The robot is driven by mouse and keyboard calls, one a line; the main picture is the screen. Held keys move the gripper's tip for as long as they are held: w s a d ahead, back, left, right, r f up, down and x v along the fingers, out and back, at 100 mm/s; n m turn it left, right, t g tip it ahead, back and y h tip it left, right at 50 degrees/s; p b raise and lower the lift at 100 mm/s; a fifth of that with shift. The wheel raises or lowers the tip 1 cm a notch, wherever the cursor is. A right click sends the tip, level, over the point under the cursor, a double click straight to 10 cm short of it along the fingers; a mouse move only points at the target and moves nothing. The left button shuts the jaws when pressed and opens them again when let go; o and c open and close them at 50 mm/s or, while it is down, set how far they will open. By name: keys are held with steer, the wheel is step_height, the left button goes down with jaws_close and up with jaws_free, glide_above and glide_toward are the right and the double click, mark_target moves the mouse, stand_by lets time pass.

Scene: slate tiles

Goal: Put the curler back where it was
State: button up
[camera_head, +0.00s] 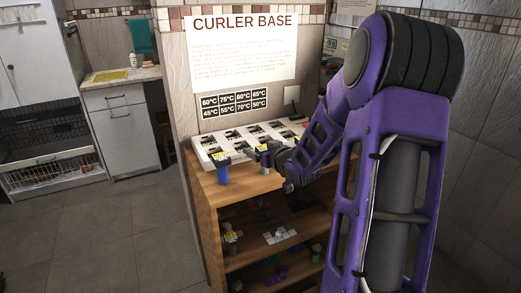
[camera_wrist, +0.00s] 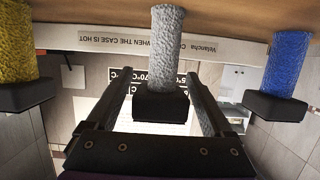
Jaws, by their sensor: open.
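A grey curler (camera_wrist: 168,45) with a black end (camera_wrist: 161,107) stands upright on the wooden cabinet top, in front of the white curler base (camera_head: 207,148). It also shows in the head view (camera_head: 264,168), partly covered by my gripper (camera_head: 274,158). My gripper (camera_wrist: 161,76) is open, with one finger on each side of the grey curler and a gap visible to each. A blue curler (camera_head: 222,175) stands to the left in the head view; it is on the right in the wrist view (camera_wrist: 284,62). A yellow curler (camera_wrist: 16,45) is at the wrist view's left.
The base sits against the wall under the CURLER BASE sign (camera_head: 240,45) and a temperature chart (camera_head: 234,104). The wooden cabinet (camera_head: 206,205) has open shelves with small items below. My arm hides the cabinet's right side. Tiled floor (camera_head: 100,230) is clear to the left.

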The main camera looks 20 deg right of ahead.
steer(key=shift+r, duration=0.2)
steer(key=shift+s+r+p, duration=0.15)
steer(key=shift+s+p, duration=0.15)
steer(key=shift+s, duration=0.05)
steer(key=p+v, duration=0.1)
steer(key=v, duration=1)
steer(key=shift+p, duration=0.4)
steer(key=shift+s, duration=0.1)
